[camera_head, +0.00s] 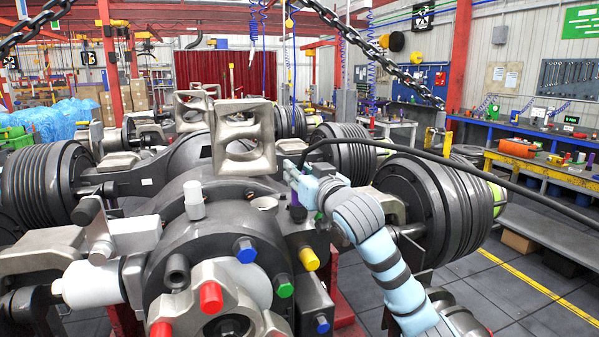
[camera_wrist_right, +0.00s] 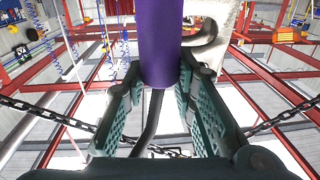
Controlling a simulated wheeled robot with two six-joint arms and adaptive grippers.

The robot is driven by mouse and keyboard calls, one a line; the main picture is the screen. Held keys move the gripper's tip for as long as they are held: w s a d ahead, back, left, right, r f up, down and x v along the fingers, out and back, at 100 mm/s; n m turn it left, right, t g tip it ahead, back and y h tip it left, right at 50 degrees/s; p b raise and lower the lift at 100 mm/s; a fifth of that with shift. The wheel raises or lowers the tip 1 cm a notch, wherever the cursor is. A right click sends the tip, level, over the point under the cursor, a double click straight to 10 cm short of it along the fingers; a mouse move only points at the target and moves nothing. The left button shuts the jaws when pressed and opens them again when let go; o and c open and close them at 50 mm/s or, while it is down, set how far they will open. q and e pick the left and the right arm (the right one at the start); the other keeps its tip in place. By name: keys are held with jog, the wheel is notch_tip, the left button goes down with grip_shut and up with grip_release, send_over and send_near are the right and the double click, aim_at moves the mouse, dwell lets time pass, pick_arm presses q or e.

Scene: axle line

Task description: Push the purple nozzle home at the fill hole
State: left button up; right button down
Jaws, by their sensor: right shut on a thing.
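The purple nozzle (camera_wrist_right: 161,42) is a smooth cylinder between the green-grey fingers of my right gripper (camera_wrist_right: 160,85) in the right wrist view. The fingers are shut on it, and a black hose runs from its near end. In the head view my right gripper (camera_head: 303,184) is at the right side of the dark axle housing (camera_head: 205,240). Only a little purple shows there, beside the fingers. The fill hole and the nozzle's tip are hidden, so I cannot tell how deep the nozzle sits. My left gripper is not in view.
The black hose (camera_head: 460,158) arcs from the gripper to the right. A pale metal bracket (camera_head: 243,138) stands just behind the gripper. Coloured plugs, including a yellow one (camera_head: 309,259) and a blue one (camera_head: 245,250), stick out of the housing front. A ribbed drum (camera_head: 425,200) is at right.

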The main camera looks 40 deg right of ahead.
jog(key=c, duration=1.2)
grip_release()
jog(key=shift+c, duration=0.2)
jog(key=v, duration=0.7)
jog(key=shift+s, duration=0.35)
jog(key=shift+w, duration=0.2)
jog(key=shift+s+f, duration=0.1)
